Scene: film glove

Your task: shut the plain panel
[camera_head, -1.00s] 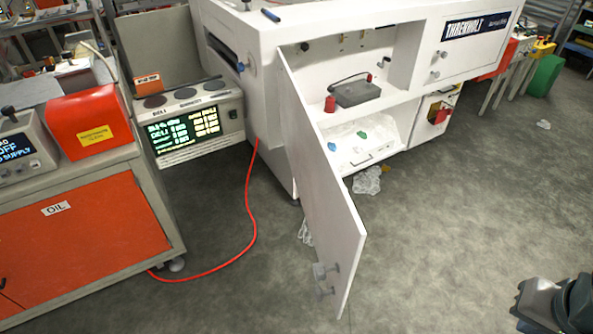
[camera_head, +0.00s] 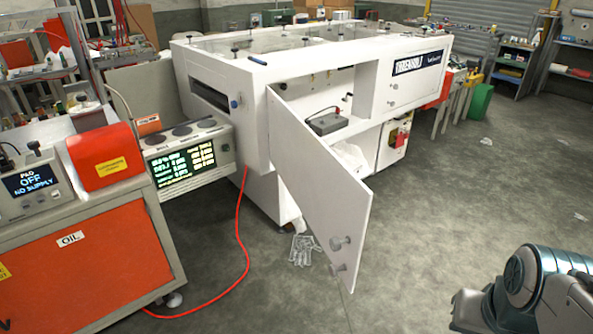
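The plain panel (camera_head: 318,180) is a flat white door without a label. It stands open, swung out from the front of the white machine (camera_head: 222,125), with its upright edge by the left side of the opening. Two grey knobs (camera_head: 340,257) sit near its lower free corner. Behind it the open bay (camera_head: 325,88) shows a dark grey case with a handle (camera_head: 324,122). A second white panel with a dark name plate (camera_head: 418,65) is shut at the right. Part of my arm shows at the lower right, well apart from the panel; I cannot make out my gripper.
An orange-fronted cart (camera_head: 95,262) and a display unit (camera_head: 188,165) stand at the left. A red cable (camera_head: 240,225) runs across the floor. A clear crumpled piece (camera_head: 302,250) lies under the panel. Open grey floor (camera_head: 450,210) lies at the right.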

